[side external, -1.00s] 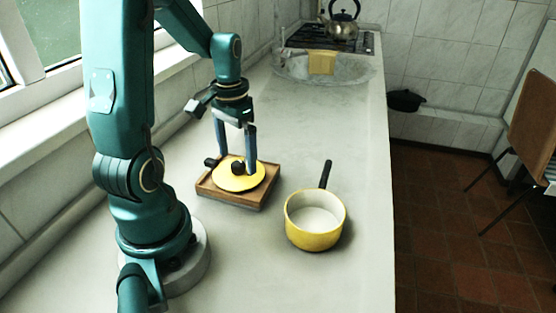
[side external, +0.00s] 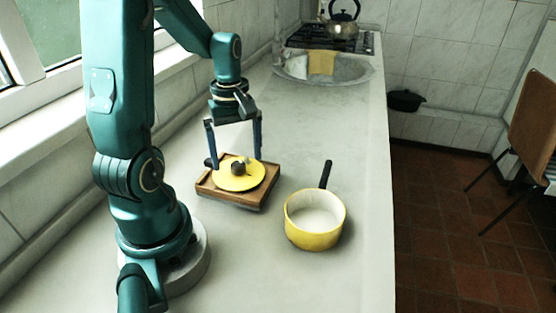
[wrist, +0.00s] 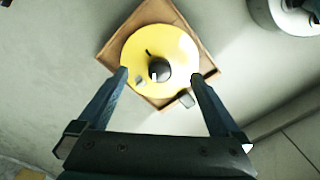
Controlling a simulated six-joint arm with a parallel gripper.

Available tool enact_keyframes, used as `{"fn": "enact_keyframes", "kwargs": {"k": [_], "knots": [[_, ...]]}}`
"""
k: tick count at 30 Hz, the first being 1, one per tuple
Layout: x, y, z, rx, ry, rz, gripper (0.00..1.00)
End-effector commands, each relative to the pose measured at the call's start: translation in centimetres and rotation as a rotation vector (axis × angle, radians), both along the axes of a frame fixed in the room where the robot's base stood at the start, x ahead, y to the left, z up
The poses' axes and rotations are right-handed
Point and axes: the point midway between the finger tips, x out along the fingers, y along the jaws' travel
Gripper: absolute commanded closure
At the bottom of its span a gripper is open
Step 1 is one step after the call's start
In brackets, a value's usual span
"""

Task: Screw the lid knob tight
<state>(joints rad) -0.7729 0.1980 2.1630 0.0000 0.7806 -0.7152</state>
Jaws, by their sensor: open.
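The yellow lid (side external: 240,184) lies flat in a square wooden holder (side external: 233,203) on the counter. The black lid knob (side external: 238,169) stands at the middle of the lid; it also shows in the wrist view (wrist: 159,70). My gripper (side external: 235,159) is open and empty, pointing down over the lid. In the wrist view its fingertips (wrist: 160,74) lie on either side of the knob with wide gaps, touching nothing that I can make out. How far the knob is threaded cannot be seen.
A yellow saucepan (side external: 315,236) with a black handle stands to the right of the holder. A small black piece (wrist: 186,99) sits at the holder's edge. A sink (side external: 352,72) and a kettle (side external: 342,24) are far back. The counter between is clear.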

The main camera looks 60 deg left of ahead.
Motion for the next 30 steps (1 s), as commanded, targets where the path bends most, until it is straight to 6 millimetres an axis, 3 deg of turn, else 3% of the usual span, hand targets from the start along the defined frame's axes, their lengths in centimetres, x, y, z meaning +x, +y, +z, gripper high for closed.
{"fn": "enact_keyframes", "kwargs": {"k": [5, 24, 25, 30], "knots": [[0.0, 0.0, 0.0, 0.0, 0.0, 0.099, 0.0], [0.0, 0.0, -1.4, 0.0, 0.0, 0.098, 0.0], [0.0, 0.0, -1.4, 0.0, 0.0, 0.098, 0.04], [0.0, 0.0, -1.4, 0.0, 0.0, 0.098, 0.69]]}}
